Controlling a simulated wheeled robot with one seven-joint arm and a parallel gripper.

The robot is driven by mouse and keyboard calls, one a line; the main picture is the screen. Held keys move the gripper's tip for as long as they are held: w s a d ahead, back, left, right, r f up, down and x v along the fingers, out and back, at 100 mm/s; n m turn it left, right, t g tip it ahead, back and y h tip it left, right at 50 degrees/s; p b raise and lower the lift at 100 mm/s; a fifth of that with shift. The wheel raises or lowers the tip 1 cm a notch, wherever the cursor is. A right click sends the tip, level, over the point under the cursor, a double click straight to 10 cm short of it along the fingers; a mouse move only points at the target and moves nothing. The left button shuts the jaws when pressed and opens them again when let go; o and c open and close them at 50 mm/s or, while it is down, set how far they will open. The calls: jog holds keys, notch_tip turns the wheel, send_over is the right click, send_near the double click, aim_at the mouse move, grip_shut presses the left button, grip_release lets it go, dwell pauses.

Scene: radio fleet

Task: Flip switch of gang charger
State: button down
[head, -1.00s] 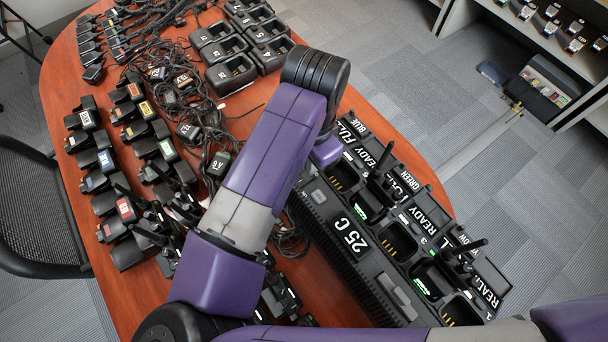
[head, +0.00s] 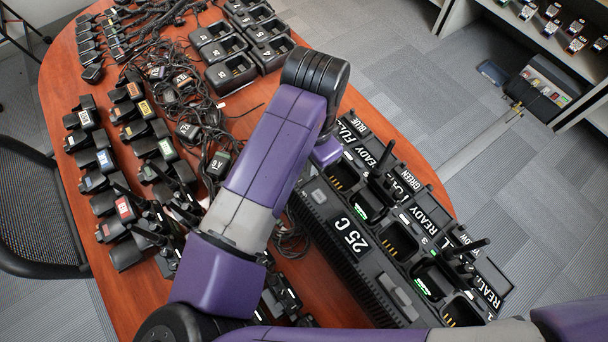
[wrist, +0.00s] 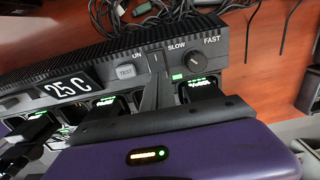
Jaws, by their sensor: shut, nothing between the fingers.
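The gang charger (head: 352,238) is a long black unit marked "25 C" on the table's right side, with radios and chargers' bays along it. In the wrist view its control panel (wrist: 225,42) shows a TEST button (wrist: 126,72), an "ON" mark and a SLOW/FAST knob (wrist: 195,61). My gripper (wrist: 157,60) is shut and empty, its thin grey fingers pointing at the panel between "ON" and "SLOW". The fingers cover the spot by the "ON" mark, so the switch is mostly hidden; I cannot tell whether they touch it. In the head view my arm hides the gripper.
The wooden table (head: 330,284) also holds several smaller radios and chargers (head: 122,208) at the left, tangled cables, and black chargers (head: 232,70) at the back. A chair (head: 40,205) stands at the left.

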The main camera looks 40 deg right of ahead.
jog(key=shift+f+b, duration=0.4)
jog(key=shift+f, duration=0.2)
dwell(0.3)
jog(key=shift+r+p, duration=3)
jog(key=shift+r, duration=0.55)
